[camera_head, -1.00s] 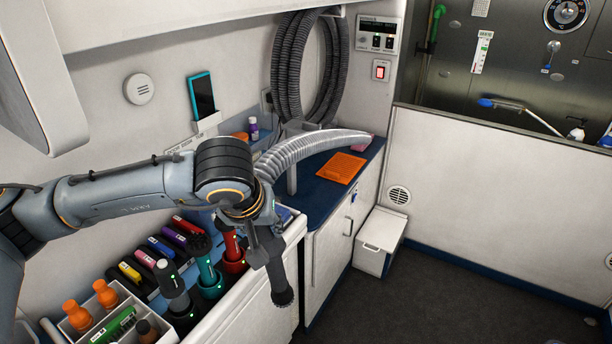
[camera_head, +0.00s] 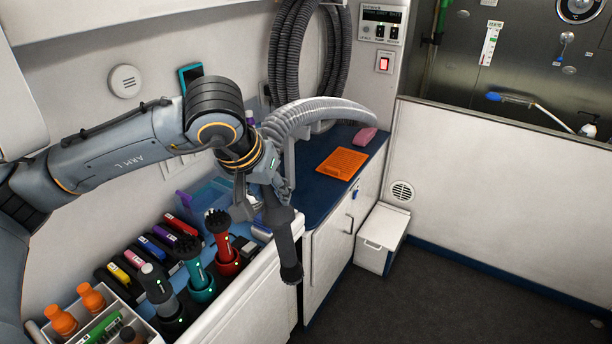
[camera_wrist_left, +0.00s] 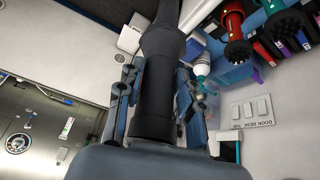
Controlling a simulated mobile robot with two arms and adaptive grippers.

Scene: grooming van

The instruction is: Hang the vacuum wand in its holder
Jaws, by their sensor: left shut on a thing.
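The vacuum wand (camera_head: 285,245) is a dark grey tube with a black nozzle end, hanging nearly upright in the head view. Its ribbed grey hose (camera_head: 318,110) arches to the right from its top. My left gripper (camera_head: 262,196) is shut on the wand, above the counter's front edge. In the left wrist view the wand (camera_wrist_left: 155,95) runs between the two fingers (camera_wrist_left: 158,100). A grey upright post (camera_head: 289,165) stands just behind the wand, partly covered by hose and gripper; I cannot tell whether it is the holder. My right gripper is not in view.
Red (camera_head: 222,245) and teal (camera_head: 195,270) grooming tools stand left of the wand, near a row of coloured clipper-like items. An orange mat (camera_head: 343,163) lies on the blue counter (camera_head: 318,195). A white bin (camera_head: 381,238) stands on the floor. Open floor lies to the right.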

